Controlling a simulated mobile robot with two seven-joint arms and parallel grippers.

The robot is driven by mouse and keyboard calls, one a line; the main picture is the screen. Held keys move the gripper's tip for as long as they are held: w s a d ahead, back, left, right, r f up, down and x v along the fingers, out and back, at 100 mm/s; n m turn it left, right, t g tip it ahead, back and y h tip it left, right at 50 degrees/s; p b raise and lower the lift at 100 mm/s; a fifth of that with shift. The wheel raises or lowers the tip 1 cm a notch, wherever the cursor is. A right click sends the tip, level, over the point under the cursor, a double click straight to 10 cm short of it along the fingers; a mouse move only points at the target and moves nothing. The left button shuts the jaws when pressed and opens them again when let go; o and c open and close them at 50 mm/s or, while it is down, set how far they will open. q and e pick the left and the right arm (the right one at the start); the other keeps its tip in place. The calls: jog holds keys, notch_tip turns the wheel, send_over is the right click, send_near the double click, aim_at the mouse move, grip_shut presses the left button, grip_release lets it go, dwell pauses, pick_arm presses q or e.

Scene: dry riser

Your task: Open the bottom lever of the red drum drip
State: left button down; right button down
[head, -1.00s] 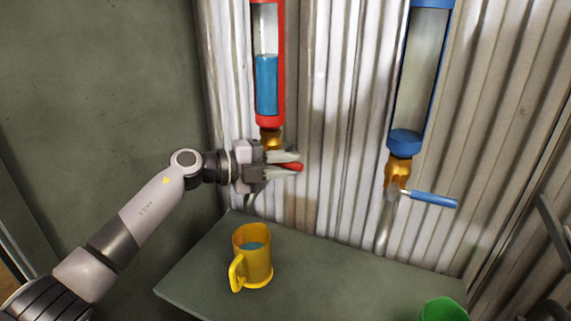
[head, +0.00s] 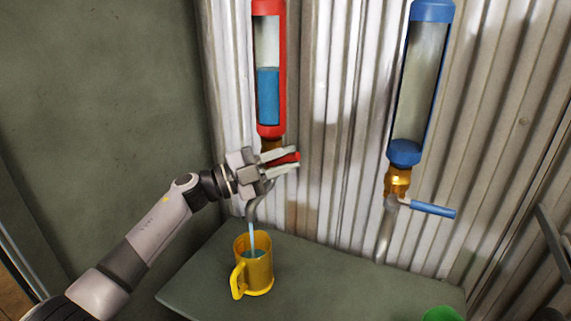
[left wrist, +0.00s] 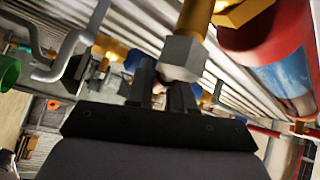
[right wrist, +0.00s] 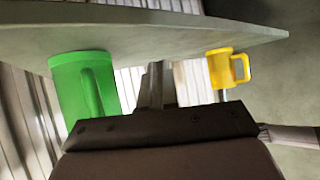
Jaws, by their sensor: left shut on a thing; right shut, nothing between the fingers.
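The red drum drip (head: 270,131) hangs on the corrugated wall in the head view, its window part filled with blue liquid. It also shows in the left wrist view (left wrist: 272,38). My left gripper (head: 294,157) is shut on its red bottom lever (head: 288,158), which tilts slightly up to the right; the fingers hide much of it. A thin blue stream (head: 252,238) runs from the curved spout into a yellow mug (head: 258,272) on the shelf. My right gripper (right wrist: 153,82) is shut and empty in the right wrist view, outside the head view.
A blue drum drip (head: 405,152) with a blue lever (head: 433,209) hangs to the right. A green mug (right wrist: 72,95) stands on the grey-green shelf (head: 330,275), right of the yellow mug in the head view. The shelf between the mugs is clear.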

pick_arm(q)
jog(key=shift+w+a+r+n+t+h, duration=0.1)
jog(key=shift+a+r+n+t+h, duration=0.2)
jog(key=shift+r+n+t+h, duration=0.4)
jog(key=shift+f+y, duration=0.2)
jog(key=shift+y, duration=0.1)
jog(key=c, duration=1.1)
grip_release()
jog(key=v, duration=0.7)
jog(key=shift+p, duration=0.45)
